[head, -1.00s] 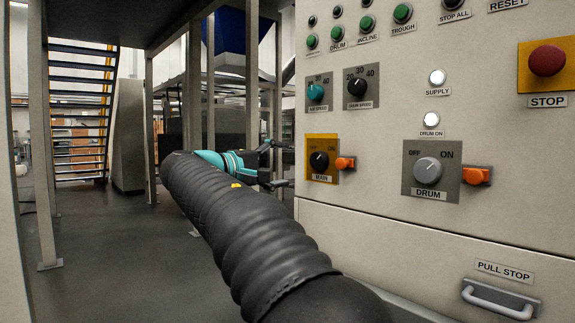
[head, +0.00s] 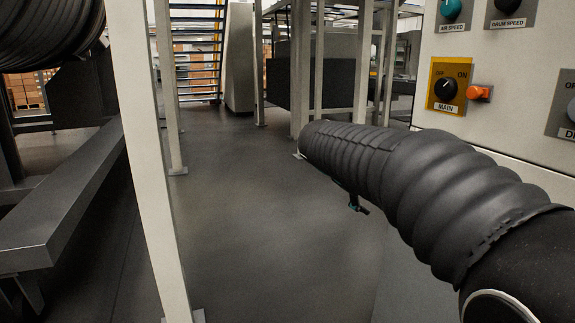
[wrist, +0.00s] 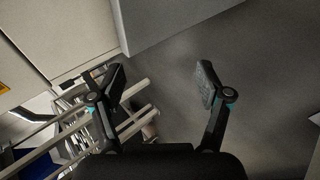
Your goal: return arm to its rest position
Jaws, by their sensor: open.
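My arm in its black ribbed sleeve reaches from the lower right toward the middle of the head view. In that view only a small dark part of my gripper (head: 357,204) shows below the sleeve, over the floor. In the wrist view my gripper (wrist: 162,85) is open, with its two fingers wide apart and nothing between them. The beige control panel (head: 435,115) is at the right in the head view, beyond my arm. Its panel face (wrist: 60,35) also shows at the upper left of the wrist view, apart from my fingers.
A white post (head: 150,150) stands at the left, next to a grey metal beam (head: 70,195). More posts and a staircase (head: 195,50) are behind. The grey floor (head: 240,200) between the post and my arm is clear. The main switch (head: 446,88) is on the panel.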

